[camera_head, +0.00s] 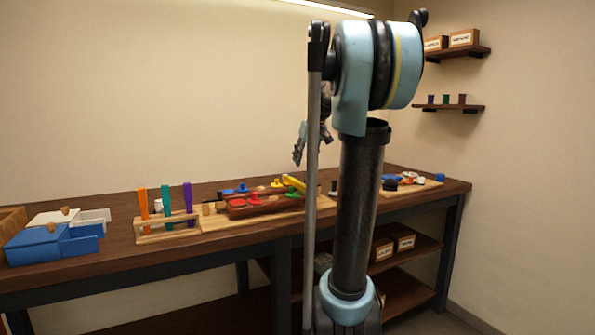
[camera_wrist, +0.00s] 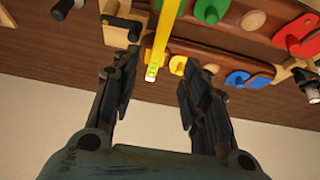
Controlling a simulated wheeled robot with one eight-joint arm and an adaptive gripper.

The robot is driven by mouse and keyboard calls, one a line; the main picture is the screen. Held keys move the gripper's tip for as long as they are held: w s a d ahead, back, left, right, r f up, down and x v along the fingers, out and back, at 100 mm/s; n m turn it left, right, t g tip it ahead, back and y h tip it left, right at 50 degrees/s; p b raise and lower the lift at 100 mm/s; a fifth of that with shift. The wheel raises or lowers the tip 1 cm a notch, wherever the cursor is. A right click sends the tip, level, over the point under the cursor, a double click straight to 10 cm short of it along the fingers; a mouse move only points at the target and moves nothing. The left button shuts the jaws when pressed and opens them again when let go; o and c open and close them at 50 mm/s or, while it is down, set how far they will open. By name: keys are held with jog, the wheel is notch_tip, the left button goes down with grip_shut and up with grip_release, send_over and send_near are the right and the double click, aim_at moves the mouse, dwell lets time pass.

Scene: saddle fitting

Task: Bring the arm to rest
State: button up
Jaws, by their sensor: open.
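My gripper (camera_head: 298,156) hangs above the bench in the head view, partly behind my own arm. In the wrist view my gripper (camera_wrist: 154,82) is open, with two dark fingers spread apart and nothing held between them. A yellow bar (camera_wrist: 165,38) lies beyond the fingertips on the bench, apart from them. The same yellow bar shows in the head view (camera_head: 294,183), resting across the dark red wooden pieces on a light board.
The wooden bench (camera_head: 110,262) runs along the wall. It bears blue boxes (camera_head: 40,246), a rack (camera_head: 168,230) with coloured upright strips, and several small coloured parts. Wall shelves (camera_head: 455,107) stand at the right. The air around my gripper looks clear.

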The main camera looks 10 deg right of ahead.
jog(key=s+a+f+m+g+h, duration=0.1)
jog(key=s+f, duration=1.4)
jog(key=s, duration=0.4)
jog(key=s+a+f+m+g, duration=0.1)
jog(key=s+f+m+g, duration=0.1)
jog(key=s+f, duration=1.3)
jog(key=s, duration=0.4)
jog(key=shift+f+g+h, duration=0.2)
jog(key=shift+g+h, duration=0.1)
jog(key=shift+h, duration=0.1)
jog(key=shift+a, duration=0.1)
jog(key=shift+w+f, duration=0.2)
jog(key=shift+w, duration=0.3)
